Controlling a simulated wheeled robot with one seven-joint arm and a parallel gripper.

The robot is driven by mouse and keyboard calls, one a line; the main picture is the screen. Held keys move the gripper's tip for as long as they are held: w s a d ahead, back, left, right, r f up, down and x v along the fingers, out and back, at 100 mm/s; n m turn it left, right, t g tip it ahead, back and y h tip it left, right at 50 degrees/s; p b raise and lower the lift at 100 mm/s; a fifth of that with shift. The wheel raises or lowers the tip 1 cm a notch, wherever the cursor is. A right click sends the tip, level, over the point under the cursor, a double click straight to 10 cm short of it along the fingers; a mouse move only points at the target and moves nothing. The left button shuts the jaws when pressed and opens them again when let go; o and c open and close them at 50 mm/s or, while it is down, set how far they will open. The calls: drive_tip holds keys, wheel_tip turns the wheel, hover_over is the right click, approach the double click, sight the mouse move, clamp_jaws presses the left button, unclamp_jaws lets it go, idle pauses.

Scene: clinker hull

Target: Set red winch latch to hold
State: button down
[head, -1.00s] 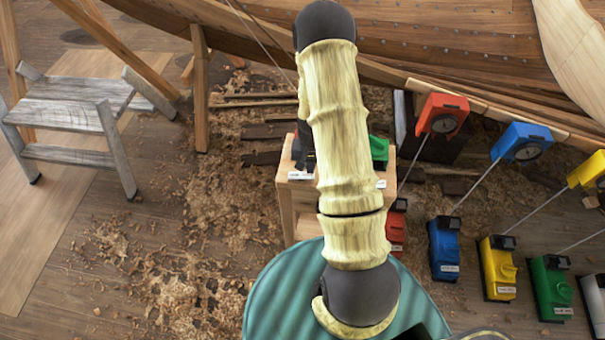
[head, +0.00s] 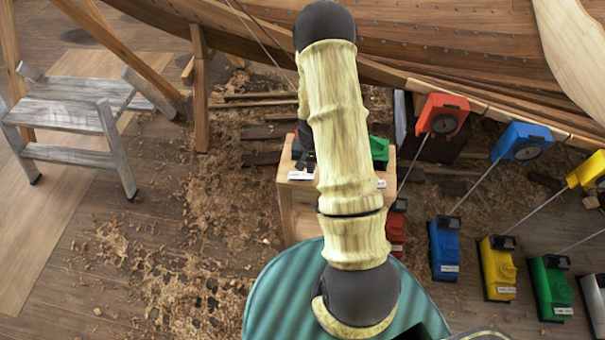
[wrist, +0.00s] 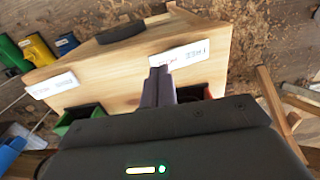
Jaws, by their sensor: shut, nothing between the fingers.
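A red unit with a round dial (head: 442,116) hangs at the hull edge, its rod running down to a red floor unit (head: 397,228) partly hidden by my arm. I cannot make out its latch position. My gripper (head: 306,163) is at the left of the wooden stand's top, mostly behind my arm. In the wrist view my gripper (wrist: 159,75) is shut and empty, fingertips over the near edge of a white label (wrist: 181,54). A dark red-edged holder (wrist: 215,91) lies just right of the fingers, partly covered. Whether the fingertips touch the stand is unclear.
The wooden stand (head: 288,205) also bears a green holder (head: 379,151) and a second label (wrist: 53,85). Blue (head: 443,250), yellow (head: 497,268) and green (head: 552,288) floor units stand at the right. A step stool (head: 75,105) is at left; shavings cover the open floor between.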

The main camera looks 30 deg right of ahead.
drive_tip(key=shift+f+b, duration=1.05)
drive_tip(key=shift+f, duration=0.45)
idle(1.0)
drive_tip(key=shift+r, duration=0.1)
drive_tip(key=shift+r+p, duration=2.45)
drive_tip(key=shift+r, duration=1.05)
drive_tip(key=shift+a, duration=0.1)
drive_tip(key=s+a+r+n+t, duration=0.1)
drive_tip(key=s+a+r+n, duration=0.1)
drive_tip(key=a+r, duration=0.35)
drive_tip(key=s+a+r+n, duration=0.1)
drive_tip(key=a+r, duration=0.1)
drive_tip(key=r, duration=0.7)
drive_tip(key=s+a+r+n+t, duration=0.1)
drive_tip(key=s+a+r+n, duration=0.2)
drive_tip(key=s+r, duration=0.6)
drive_tip(key=shift+s+a+n+t, duration=0.3)
drive_tip(key=shift+a+n, duration=0.1)
drive_tip(key=shift+a, duration=0.75)
drive_tip(key=shift+w, duration=0.15)
